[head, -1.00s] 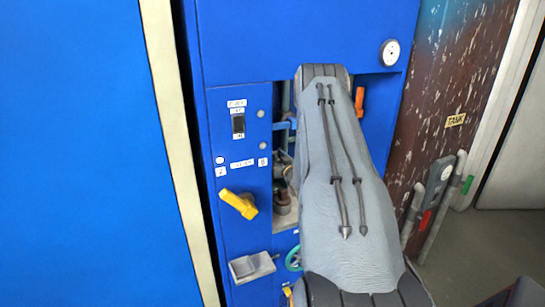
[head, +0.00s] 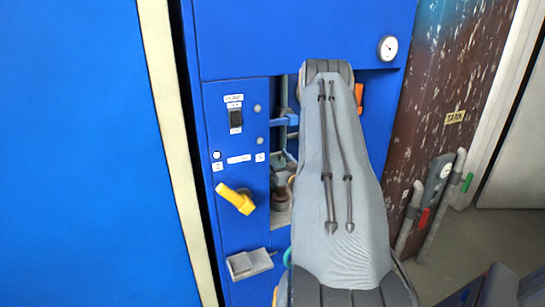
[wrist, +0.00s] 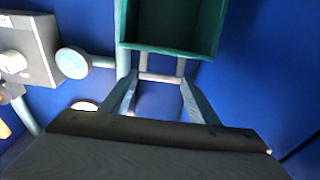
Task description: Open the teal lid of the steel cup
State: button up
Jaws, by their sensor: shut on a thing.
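In the wrist view, a teal box-like piece (wrist: 168,50) with a dark green hollow shows at the top. It looks like the teal lid, though I cannot tell its exact angle. A pale grey bar (wrist: 161,77) joins its near edge. My gripper (wrist: 160,80) has its two fingers on either side of this bar and is shut on it. In the head view my grey arm hides my gripper and the lid. A brownish-grey cylinder (head: 281,190) in the recess left of my arm may be part of the steel cup; I cannot tell.
The blue cabinet (head: 300,35) surrounds the recess. A yellow lever (head: 236,198), a grey tray (head: 250,264) and a black switch (head: 236,118) are on its front. An orange handle (head: 359,95) is right of my arm. In the wrist view, a grey box with a round knob (wrist: 73,63) is at the left.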

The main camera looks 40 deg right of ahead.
jog(key=shift+s+f, duration=0.1)
jog(key=shift+f, duration=0.35)
jog(key=o, duration=1.5)
jog(key=shift+r, duration=0.1)
jog(key=b+v, duration=0.2)
jog(key=v, duration=0.5)
jog(key=shift+s+a, duration=0.1)
jog(key=shift+s, duration=0.2)
